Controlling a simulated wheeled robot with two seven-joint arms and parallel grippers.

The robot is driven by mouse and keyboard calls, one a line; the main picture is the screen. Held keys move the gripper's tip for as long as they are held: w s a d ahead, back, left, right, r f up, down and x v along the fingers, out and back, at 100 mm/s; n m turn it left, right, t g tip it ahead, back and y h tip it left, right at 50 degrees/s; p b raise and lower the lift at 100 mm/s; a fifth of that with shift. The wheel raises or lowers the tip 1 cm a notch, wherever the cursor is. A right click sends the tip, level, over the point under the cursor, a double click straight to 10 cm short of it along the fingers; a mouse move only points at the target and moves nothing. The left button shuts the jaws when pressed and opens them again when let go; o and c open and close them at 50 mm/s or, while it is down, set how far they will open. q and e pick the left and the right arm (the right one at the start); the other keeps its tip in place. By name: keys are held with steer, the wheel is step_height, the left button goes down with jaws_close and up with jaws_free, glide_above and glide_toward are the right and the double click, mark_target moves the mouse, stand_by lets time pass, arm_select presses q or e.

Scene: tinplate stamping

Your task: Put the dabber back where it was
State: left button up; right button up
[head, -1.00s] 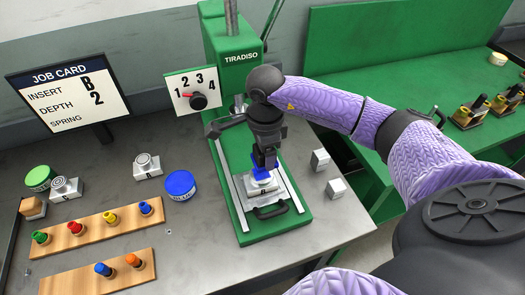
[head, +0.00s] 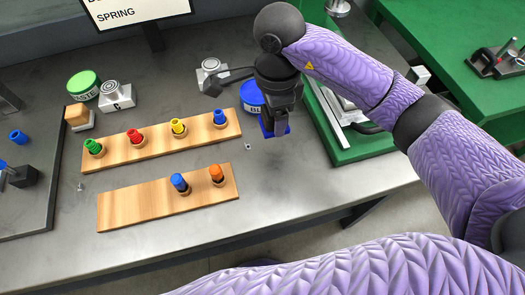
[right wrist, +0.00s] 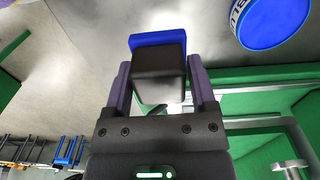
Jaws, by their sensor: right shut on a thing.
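My right gripper (head: 280,119) is shut on the dabber (head: 268,130), a dark block with a blue pad. It holds the dabber just in front of the blue ink tin (head: 251,97), which it partly covers. In the right wrist view the dabber's dark block (right wrist: 160,80) sits between the two fingers, with its blue pad (right wrist: 157,41) beyond. The blue tin's lid (right wrist: 268,22) shows at the upper right there. Whether the dabber touches the table cannot be told. My left gripper is not in view.
A wooden rack (head: 155,151) holds several coloured pegs; a second rack (head: 135,207) holds a blue and an orange one. The green press base (head: 350,147) is right.

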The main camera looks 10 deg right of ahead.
mark_target(275, 149)
steer(key=f+b, duration=0.1)
steer(key=f, duration=0.7)
steer(key=shift+d+f+b, duration=0.2)
steer(key=shift+b, duration=0.15)
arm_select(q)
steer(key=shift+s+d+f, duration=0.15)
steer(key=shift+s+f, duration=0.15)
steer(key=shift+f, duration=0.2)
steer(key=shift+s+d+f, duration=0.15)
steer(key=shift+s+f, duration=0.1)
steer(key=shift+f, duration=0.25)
arm_select(e)
steer(key=shift+f, duration=0.2)
steer(key=o, duration=1.1)
steer(key=shift+r, duration=0.4)
arm_select(q)
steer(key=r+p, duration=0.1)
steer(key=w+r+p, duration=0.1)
steer(key=p, duration=0.1)
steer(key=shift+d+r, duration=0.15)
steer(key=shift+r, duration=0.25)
arm_select(e)
step_height(275, 149, up, 12)
steer(key=shift+f, duration=0.2)
